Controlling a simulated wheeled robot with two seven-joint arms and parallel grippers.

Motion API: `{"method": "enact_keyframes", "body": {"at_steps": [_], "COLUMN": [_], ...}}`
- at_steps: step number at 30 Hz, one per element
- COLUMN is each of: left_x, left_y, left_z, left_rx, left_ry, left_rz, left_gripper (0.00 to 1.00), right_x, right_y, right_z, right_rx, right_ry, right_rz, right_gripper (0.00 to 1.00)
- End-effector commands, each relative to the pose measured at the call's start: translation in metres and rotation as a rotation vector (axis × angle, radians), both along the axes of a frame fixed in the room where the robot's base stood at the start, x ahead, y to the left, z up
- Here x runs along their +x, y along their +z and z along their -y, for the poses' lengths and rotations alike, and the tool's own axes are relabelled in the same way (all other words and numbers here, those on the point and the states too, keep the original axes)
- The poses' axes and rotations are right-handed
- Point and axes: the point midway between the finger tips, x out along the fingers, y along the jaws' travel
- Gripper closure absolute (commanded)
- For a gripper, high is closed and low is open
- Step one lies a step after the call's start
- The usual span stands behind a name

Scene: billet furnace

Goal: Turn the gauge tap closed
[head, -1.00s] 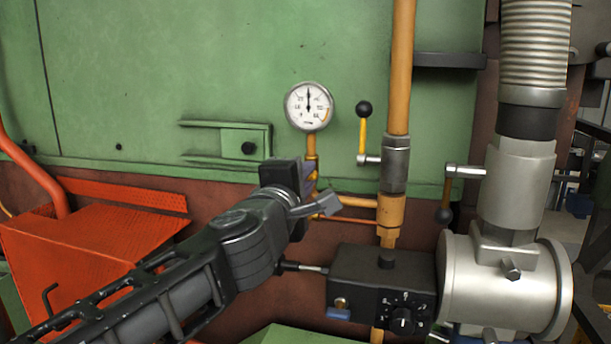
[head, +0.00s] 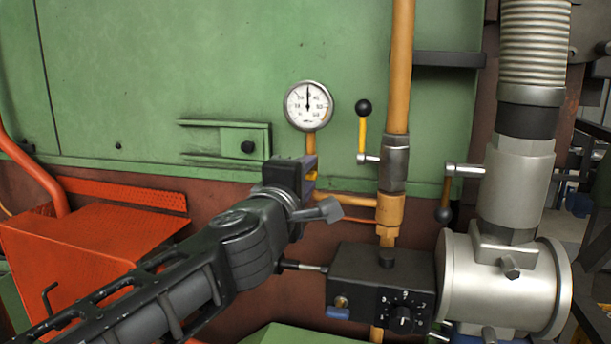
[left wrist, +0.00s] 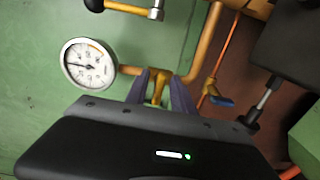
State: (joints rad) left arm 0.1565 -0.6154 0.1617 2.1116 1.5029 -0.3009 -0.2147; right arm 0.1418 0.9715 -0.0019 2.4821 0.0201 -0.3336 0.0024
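The gauge tap (left wrist: 157,90), a small brass-yellow fitting, sits on the pipe below the round white gauge (head: 308,106). The gauge also shows at left in the left wrist view (left wrist: 89,64). My left gripper (head: 312,176) is at the tap, with its fingers on either side of it in the left wrist view (left wrist: 161,88). The fingers stand apart with the tap between them; whether they touch it is hard to tell. In the head view the gripper hides most of the tap. My right gripper is in neither view.
A black control box (head: 382,286) with a knob is below right of the gripper. A yellow lever with a black ball (head: 363,125) is on the right, beside the thick orange pipe (head: 401,70). A blue-handled valve (left wrist: 219,98) is close to the fingers. A red housing (head: 85,250) is at left.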

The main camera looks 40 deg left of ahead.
Motion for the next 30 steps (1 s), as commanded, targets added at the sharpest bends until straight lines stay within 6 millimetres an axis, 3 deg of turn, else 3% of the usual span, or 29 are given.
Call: {"method": "enact_keyframes", "body": {"at_steps": [11, 24, 30], "left_x": [-0.005, -0.064, -0.074], "left_y": [0.001, 0.001, 0.0], "left_z": [0.001, 0.023, 0.026], "left_rx": [0.0, -0.001, -0.001], "left_ry": [0.0, -0.001, 0.0], "left_rz": [0.002, 0.004, 0.0], "left_gripper": [0.67, 0.67, 0.67], "right_x": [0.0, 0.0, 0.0], "right_y": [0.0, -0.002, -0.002], "right_z": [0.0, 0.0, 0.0], "right_rx": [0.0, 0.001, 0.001], "right_ry": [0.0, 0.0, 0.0], "right_rz": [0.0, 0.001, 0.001], "right_gripper": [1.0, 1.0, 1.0]}}
